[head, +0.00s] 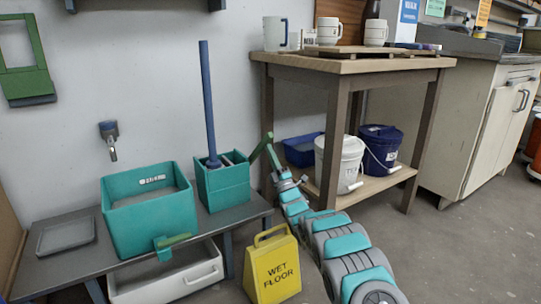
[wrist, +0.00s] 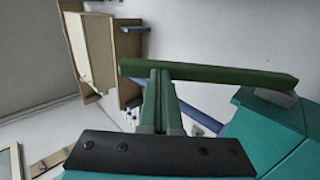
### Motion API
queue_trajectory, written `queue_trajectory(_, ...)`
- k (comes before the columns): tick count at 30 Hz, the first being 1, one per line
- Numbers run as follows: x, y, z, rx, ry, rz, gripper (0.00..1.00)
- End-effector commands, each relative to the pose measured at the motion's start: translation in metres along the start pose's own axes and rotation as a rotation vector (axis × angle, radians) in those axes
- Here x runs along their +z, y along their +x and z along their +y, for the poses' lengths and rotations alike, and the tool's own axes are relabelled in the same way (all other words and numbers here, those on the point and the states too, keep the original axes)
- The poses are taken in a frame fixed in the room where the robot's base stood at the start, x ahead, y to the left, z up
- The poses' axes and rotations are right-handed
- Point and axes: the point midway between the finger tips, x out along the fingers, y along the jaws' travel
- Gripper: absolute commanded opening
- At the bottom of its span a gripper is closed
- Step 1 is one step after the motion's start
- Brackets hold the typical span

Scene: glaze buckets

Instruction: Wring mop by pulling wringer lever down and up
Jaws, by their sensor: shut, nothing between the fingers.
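The teal wringer bucket (head: 224,188) stands on the low grey bench. A mop with a blue handle (head: 207,100) stands upright in it. The green wringer lever (head: 259,149) slants up to the right from the bucket's right side. In the wrist view the lever (wrist: 225,73) crosses above the fingers, with part of the teal bucket (wrist: 270,125) at right and the blue handle (wrist: 205,116) behind. My gripper (head: 270,148) is shut and empty, its green fingers (wrist: 158,80) together at the lever. I cannot tell whether they touch it.
A teal tub (head: 150,225) stands left of the wringer bucket. A yellow wet-floor sign (head: 272,270) stands on the floor left of my arm. A wooden table (head: 350,66) at right has a white bucket (head: 340,160) and a dark blue bucket (head: 380,148) on its lower shelf.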

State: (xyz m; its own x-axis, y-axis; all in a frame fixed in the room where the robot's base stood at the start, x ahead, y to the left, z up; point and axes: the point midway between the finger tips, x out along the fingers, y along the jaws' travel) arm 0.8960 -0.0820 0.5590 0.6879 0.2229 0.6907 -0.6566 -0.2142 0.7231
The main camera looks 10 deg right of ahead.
Motion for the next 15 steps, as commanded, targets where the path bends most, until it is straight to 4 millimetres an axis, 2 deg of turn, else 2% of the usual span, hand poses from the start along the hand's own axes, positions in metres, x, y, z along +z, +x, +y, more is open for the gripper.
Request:
queue_trajectory(10,0.001,0.030,0.011,-0.155,-0.004,0.001,0.00)
queue_trajectory(15,0.000,0.054,0.014,-0.264,-0.005,0.002,0.00)
